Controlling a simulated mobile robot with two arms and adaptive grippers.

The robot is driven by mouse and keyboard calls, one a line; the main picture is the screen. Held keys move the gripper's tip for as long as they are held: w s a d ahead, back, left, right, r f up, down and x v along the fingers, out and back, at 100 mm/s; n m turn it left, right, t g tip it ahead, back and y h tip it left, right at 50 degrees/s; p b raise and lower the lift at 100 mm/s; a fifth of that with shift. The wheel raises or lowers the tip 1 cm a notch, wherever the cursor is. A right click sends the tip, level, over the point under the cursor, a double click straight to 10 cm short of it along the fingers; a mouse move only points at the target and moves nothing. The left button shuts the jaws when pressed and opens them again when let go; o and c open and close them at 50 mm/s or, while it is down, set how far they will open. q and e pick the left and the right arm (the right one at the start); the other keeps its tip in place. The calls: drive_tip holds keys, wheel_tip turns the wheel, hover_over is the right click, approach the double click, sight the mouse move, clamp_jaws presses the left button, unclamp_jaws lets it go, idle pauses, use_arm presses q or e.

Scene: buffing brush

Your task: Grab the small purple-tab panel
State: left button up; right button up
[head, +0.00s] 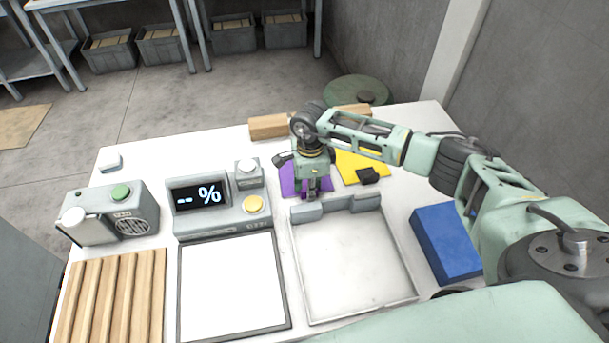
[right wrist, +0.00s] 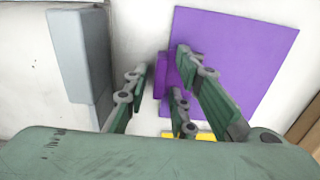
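The purple panel (head: 289,182) lies flat on the white table behind the shallow tray, partly hidden by my right gripper in the head view. In the right wrist view the panel (right wrist: 245,50) is a purple square with a small raised purple tab (right wrist: 161,78) at its edge. My right gripper (head: 313,192) is over the panel, pointing down. In the right wrist view its fingers (right wrist: 158,84) are apart, with the tab between them in the picture. I cannot tell whether they touch it. My left gripper is not in view.
The shallow tray (head: 360,312) has raised grey blocks at its back edge. A yellow panel (head: 349,164) with a dark tab lies right of the purple one. A wooden block (head: 268,127) is behind. A blue block (head: 446,243) is at right; a display unit (head: 222,218) at left.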

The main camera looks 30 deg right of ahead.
clamp_jaws()
drive_tip(key=shift+r, duration=0.1)
